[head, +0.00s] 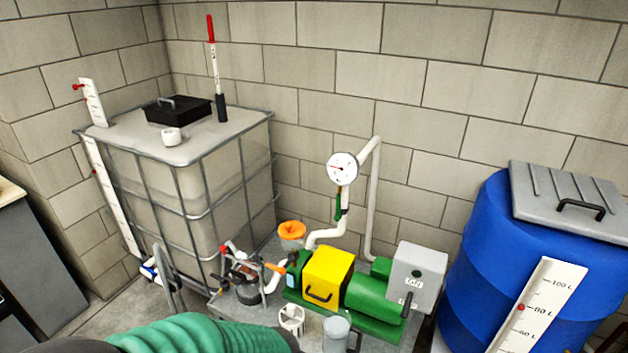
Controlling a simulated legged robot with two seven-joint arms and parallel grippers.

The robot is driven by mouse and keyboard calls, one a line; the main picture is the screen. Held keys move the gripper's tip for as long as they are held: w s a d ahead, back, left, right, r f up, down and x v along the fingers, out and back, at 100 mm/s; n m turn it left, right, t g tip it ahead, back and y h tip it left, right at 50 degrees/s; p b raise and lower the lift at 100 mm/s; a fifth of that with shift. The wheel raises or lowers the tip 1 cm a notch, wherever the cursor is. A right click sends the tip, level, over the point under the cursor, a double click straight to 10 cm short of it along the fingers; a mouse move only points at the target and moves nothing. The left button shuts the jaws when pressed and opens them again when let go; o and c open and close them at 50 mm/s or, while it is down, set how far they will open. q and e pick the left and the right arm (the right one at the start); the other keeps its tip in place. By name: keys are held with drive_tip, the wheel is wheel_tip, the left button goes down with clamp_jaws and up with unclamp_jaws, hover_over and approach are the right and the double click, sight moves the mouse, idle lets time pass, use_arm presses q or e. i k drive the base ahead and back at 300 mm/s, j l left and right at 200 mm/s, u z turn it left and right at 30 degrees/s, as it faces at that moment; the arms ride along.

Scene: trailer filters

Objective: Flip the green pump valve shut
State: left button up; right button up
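A small green lever (338,207), which looks like the green pump valve, sits on the white pipe just below the round gauge (342,168). It stands nearly upright, roughly in line with that pipe section, with a dark fitting beside it. Below it is the green pump (375,297) with a yellow box (328,274) at its left end. I see neither of my grippers in the head view, and nothing touches the lever.
A caged white tank (180,206) stands at the left and a blue barrel (490,240) at the right. An orange round handle (291,230) and a grey box (417,276) flank the lever's pipe. A ribbed green shape (200,336) crosses the bottom edge.

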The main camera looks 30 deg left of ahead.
sight(338, 217)
drive_tip(key=i+j, duration=0.2)
drive_tip(key=j, duration=0.15)
drive_tip(key=i+j, duration=0.15)
drive_tip(key=j, duration=0.2)
drive_tip(key=i+j, duration=0.2)
drive_tip(key=j, duration=0.15)
drive_tip(key=i+j, duration=0.15)
drive_tip(key=j, duration=0.2)
drive_tip(key=i+j, duration=0.2)
drive_tip(key=j, duration=0.15)
drive_tip(key=j+z, duration=0.4)
drive_tip(key=i+j, duration=0.05)
drive_tip(key=j, duration=0.05)
